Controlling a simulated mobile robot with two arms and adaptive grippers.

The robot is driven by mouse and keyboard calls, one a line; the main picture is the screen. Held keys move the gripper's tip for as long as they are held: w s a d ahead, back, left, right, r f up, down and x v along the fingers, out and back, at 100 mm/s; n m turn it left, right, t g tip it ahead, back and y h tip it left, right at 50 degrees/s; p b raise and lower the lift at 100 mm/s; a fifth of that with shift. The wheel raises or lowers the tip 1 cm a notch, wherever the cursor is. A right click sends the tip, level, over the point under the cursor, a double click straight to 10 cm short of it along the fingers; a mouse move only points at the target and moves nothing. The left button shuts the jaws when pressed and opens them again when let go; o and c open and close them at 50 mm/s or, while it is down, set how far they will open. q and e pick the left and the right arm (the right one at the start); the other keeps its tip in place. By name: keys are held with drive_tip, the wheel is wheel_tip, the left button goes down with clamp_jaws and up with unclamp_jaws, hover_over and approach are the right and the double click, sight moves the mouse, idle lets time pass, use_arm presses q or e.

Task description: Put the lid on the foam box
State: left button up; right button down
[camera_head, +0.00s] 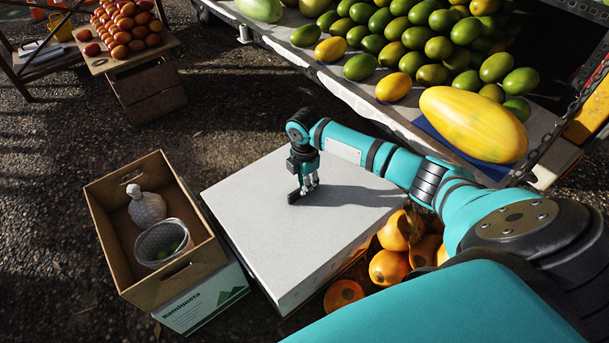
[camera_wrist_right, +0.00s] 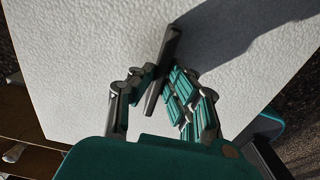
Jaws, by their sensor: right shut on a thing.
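The white foam lid (camera_head: 260,210) is a wide, flat slab in the middle of the head view, with a dark bar-shaped handle (camera_head: 293,198) on top. My right gripper (camera_head: 303,188) points down at the handle. In the right wrist view, the fingers of my right gripper (camera_wrist_right: 160,92) are closed around the dark handle (camera_wrist_right: 163,68), above the white textured lid (camera_wrist_right: 85,60). The foam box is hidden under the lid or cannot be told apart from it. I cannot tell whether the lid rests on it. My left gripper is not in view.
A fruit-laden truck bed (camera_head: 350,92) runs behind.

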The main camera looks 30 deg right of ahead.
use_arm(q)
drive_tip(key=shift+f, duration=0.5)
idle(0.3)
use_arm(e)
drive_tip(key=c, duration=1.3)
unclamp_jaws()
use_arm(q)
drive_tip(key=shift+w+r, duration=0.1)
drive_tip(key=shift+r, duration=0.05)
use_arm(e)
drive_tip(key=shift+o, duration=0.2)
wheel_tip(320, 180, up, 12)
drive_tip(key=shift+f, duration=0.1)
